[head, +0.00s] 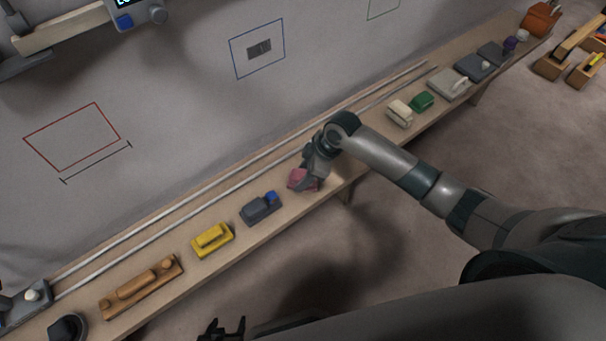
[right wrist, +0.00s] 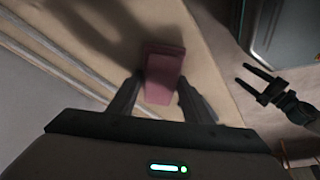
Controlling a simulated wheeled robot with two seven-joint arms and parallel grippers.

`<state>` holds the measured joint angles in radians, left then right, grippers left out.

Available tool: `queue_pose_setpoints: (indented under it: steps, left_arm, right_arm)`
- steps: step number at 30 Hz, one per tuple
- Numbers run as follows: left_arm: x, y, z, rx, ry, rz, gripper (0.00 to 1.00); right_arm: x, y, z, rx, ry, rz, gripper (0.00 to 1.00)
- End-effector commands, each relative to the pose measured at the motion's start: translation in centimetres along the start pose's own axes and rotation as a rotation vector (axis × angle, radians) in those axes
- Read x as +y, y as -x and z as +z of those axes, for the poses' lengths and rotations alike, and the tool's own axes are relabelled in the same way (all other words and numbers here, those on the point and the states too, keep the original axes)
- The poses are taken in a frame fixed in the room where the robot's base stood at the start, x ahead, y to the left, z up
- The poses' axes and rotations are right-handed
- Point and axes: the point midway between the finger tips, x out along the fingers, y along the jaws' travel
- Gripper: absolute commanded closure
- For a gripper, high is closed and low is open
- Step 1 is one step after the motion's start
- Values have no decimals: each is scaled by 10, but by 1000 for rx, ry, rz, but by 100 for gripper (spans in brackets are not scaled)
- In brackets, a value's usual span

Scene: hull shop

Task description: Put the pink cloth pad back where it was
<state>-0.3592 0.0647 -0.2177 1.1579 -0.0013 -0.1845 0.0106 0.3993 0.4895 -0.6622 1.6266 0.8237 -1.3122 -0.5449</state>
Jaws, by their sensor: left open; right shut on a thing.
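The pink cloth pad (head: 297,179) is at the bench's front half, between the grey-blue block and the cream block. My right gripper (head: 308,180) is shut on it from above, hiding part of it in the head view. In the right wrist view the pink pad (right wrist: 163,72) sits between the two fingers of my right gripper (right wrist: 160,88). I cannot tell whether the pad touches the bench top. My left gripper (head: 226,328) is open and empty at the bottom of the head view, away from the bench; it also shows in the right wrist view (right wrist: 262,86).
The long wooden bench (head: 345,172) carries two metal rails (head: 190,216). A grey-blue block (head: 260,209), yellow block (head: 212,239) and wooden plane (head: 142,286) lie left of the pad. A cream block (head: 400,113) and green block (head: 422,101) lie right. Bare bench top surrounds the pad.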

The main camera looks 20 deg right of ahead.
Motion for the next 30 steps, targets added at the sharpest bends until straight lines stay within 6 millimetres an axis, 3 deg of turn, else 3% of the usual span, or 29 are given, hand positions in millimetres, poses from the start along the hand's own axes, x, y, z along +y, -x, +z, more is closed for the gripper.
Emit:
queue_pose_setpoints:
  steps: [5, 6, 8, 21, 30]
  left_arm:
    - [0, -1, 0, -3, 0, 0, 38]
    - [0, -1, 1, -5, 0, 0, 38]
    - [0, 0, 1, -6, 0, 0, 38]
    - [0, 0, 0, -3, 0, 0, 38]
    - [0, -1, 1, -4, 0, 0, 38]
  right_arm:
    - [0, -2, 1, 0, 0, 0, 75]
    - [0, -2, 1, 0, 0, 0, 48]
    - [0, -2, 1, 0, 0, 0, 37]
    - [1, 3, 0, -1, 0, 0, 37]
    - [2, 39, 0, 0, 1, 3, 37]
